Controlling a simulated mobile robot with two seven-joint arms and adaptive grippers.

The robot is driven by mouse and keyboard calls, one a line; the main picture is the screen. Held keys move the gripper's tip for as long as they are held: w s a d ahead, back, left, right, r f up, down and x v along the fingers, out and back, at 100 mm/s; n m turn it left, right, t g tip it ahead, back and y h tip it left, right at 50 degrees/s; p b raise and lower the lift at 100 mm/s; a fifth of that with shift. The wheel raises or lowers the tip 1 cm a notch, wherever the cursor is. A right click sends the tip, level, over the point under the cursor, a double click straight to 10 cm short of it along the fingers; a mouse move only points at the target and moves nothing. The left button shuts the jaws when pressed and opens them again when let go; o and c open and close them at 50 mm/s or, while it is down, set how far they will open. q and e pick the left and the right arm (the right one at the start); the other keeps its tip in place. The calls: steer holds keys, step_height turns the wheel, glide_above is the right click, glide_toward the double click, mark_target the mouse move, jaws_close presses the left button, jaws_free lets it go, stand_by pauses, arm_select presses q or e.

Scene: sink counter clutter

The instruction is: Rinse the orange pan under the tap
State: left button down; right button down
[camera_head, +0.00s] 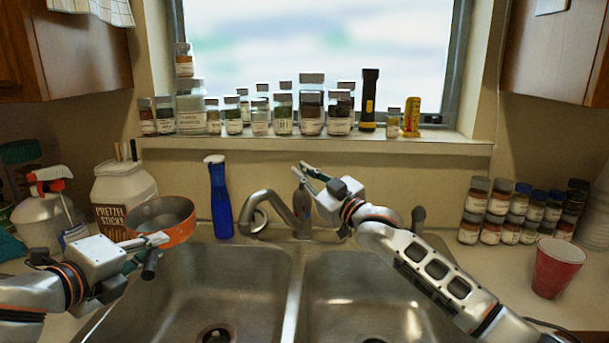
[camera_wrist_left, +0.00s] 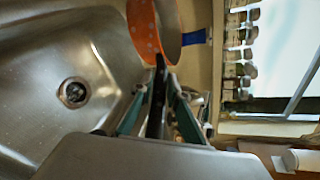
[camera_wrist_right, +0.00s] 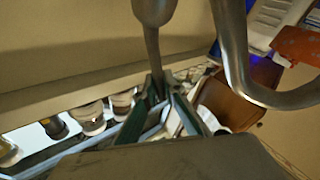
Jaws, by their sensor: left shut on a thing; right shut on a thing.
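The orange pan (camera_head: 178,234) with pale dots is at the back left of the left basin, its open side up in the head view. My left gripper (camera_head: 152,246) is shut on its dark handle, also seen in the left wrist view (camera_wrist_left: 158,95). The orange pan shows in the left wrist view (camera_wrist_left: 146,32). The steel tap (camera_head: 282,209) stands behind the sink divider, its spout to the left. No water is visible at its mouth. My right gripper (camera_head: 307,172) is shut on the tap's lever, seen in the right wrist view (camera_wrist_right: 153,45).
The double sink's left basin (camera_head: 205,285) and right basin (camera_head: 365,280) look empty. A blue bottle (camera_head: 220,200) stands between pan and tap. A pretzel jar (camera_head: 120,190) and spray bottle (camera_head: 45,215) are left. Jars line the sill. A red cup (camera_head: 556,268) is right.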

steer(key=c, duration=2.1)
jaws_free()
step_height(320, 180, up, 10)
steer(key=shift+f, duration=0.1)
